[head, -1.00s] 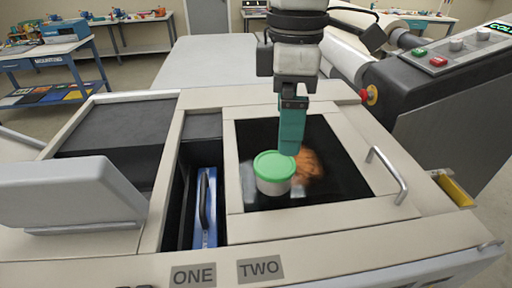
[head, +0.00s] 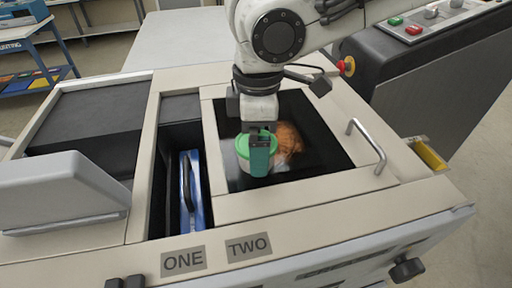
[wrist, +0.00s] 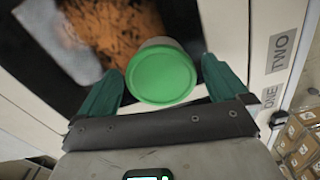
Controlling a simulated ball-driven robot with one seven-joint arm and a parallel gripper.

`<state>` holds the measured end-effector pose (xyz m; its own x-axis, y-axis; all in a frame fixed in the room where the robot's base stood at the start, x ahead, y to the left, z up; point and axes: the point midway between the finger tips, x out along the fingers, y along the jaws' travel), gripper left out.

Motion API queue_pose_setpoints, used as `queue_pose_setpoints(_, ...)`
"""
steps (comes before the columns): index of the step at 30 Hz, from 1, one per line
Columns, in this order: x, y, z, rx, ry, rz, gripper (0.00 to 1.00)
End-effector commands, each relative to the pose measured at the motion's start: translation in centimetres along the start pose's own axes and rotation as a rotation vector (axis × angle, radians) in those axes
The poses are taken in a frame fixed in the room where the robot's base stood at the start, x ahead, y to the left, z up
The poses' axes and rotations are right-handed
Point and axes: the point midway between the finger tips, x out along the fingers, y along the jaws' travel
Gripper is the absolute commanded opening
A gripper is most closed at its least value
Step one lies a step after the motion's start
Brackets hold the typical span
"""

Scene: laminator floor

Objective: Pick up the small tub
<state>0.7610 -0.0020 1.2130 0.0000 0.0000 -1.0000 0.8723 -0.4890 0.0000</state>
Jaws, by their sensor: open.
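The small tub (head: 243,160) is white with a green lid and stands on the dark glossy panel marked TWO. In the wrist view the tub's round green lid (wrist: 161,75) lies between the two teal fingers, just ahead of the gripper's body. My gripper (head: 259,156) is open and right at the tub, pointing down. In the head view one finger hides part of the tub. In the wrist view my gripper (wrist: 160,82) has a finger on each side of the lid; whether either touches it I cannot tell.
A blurred orange-brown shape (head: 288,140) shows in the panel behind the tub. A metal handle (head: 366,146) stands up at the panel's right. A blue case (head: 191,195) with a dark handle sits in the slot marked ONE. A grey raised block (head: 62,190) is at the left.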

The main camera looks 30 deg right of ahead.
Motion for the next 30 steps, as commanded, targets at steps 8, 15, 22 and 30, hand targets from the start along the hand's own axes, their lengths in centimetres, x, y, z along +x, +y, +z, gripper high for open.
queue_pose_setpoints(8, 0.76, -0.01, 0.01, 0.0, 0.0, 0.0, 1.0)
queue_pose_setpoints(15, 0.74, -0.01, 0.02, 0.0, 0.0, 0.0, 0.83)
queue_pose_setpoints(22, 0.73, -0.01, 0.02, 0.0, 0.0, 0.0, 0.61)
queue_pose_setpoints(30, 0.71, 0.0, 0.02, 0.0, 0.0, 0.0, 0.52)
